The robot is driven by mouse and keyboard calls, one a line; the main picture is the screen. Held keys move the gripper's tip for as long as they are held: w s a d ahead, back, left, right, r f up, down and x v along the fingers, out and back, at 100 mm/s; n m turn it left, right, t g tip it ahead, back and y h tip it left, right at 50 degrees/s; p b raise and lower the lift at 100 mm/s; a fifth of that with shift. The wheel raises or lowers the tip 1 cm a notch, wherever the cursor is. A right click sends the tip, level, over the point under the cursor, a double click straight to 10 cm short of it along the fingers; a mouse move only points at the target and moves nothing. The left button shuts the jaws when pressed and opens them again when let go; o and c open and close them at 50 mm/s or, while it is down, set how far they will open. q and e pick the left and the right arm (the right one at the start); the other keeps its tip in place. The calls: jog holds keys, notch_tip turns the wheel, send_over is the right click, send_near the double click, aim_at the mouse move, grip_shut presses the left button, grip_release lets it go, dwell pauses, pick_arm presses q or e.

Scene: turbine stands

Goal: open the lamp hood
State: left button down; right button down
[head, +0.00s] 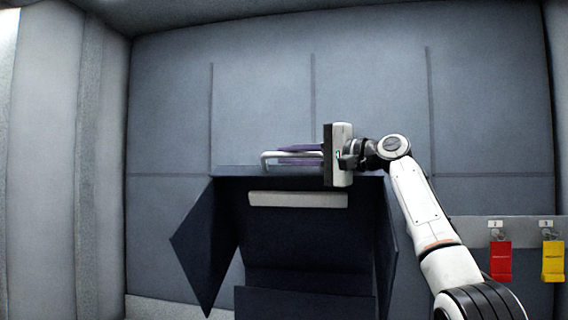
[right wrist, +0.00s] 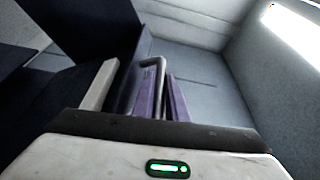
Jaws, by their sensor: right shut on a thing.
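The lamp hood (head: 310,238) is a dark navy housing against the grey wall, with side panels spread out left and right. A pale bar (head: 298,199), seemingly the lamp, lies across its upper part; a pale strip also shows in the right wrist view (right wrist: 100,86). A light grey bent handle (head: 267,158) sits at the hood's top edge. My right gripper (head: 290,154) reaches in from the right, its purple fingers shut on the handle. In the right wrist view the handle (right wrist: 158,66) rises between the fingers. My left gripper is not in view.
A red tag (head: 501,262) and a yellow tag (head: 553,262) hang from a grey rail (head: 470,232) at the lower right. The padded grey wall (head: 270,95) behind and above the hood is bare. A pale column (head: 60,150) stands at the left.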

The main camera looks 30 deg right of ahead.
dwell(0.3)
jog(key=c, duration=1.8)
grip_release()
jog(key=shift+o, duration=0.2)
jog(key=shift+s+d, duration=0.15)
jog(key=shift+s, duration=0.1)
jog(key=b+v, duration=0.4)
jog(key=v, duration=0.6)
